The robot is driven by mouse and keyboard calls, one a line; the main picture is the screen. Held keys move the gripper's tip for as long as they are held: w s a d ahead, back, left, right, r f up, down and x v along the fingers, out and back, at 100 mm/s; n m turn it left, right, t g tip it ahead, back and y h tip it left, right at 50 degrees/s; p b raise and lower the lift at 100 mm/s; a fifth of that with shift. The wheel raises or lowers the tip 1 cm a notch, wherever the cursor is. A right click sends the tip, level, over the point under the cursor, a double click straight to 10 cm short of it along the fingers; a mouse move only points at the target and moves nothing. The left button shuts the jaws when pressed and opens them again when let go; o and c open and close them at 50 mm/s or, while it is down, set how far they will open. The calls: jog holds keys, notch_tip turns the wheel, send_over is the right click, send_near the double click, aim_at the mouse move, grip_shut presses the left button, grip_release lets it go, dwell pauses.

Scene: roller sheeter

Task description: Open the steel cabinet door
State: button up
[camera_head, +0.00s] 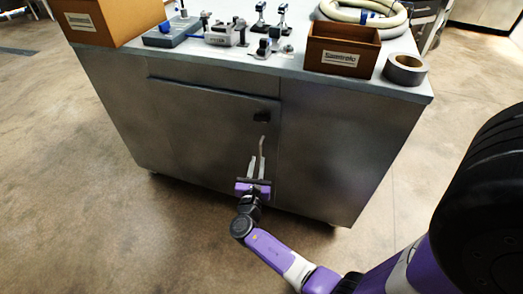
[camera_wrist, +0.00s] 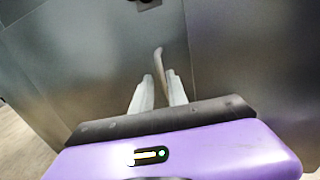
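The steel cabinet (camera_head: 340,150) stands in front of me. Its door (camera_head: 200,125) is the left panel of the front and looks shut. A slim, pale, upright handle (camera_head: 262,144) sits near the door's right edge; it also shows in the wrist view (camera_wrist: 159,58), with a bent top end. My gripper (camera_head: 257,160) is low in front of the door, at the handle. In the wrist view its two pale fingers (camera_wrist: 159,88) are apart, and the handle's lower part runs between them, close to the right finger. Whether they touch it I cannot tell.
A small black fitting (camera_head: 262,116) is on the door above the handle. On the cabinet top are a brown box (camera_head: 342,50), a tape roll (camera_head: 405,69), a coiled hose (camera_head: 362,14) and several small tools. The floor (camera_head: 60,150) left of the cabinet is clear.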

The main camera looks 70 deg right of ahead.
aim_at(260, 150)
jog(key=shift+b+x, duration=0.55)
jog(key=shift+x, duration=3.3)
jog(key=shift+f, duration=0.1)
grip_shut()
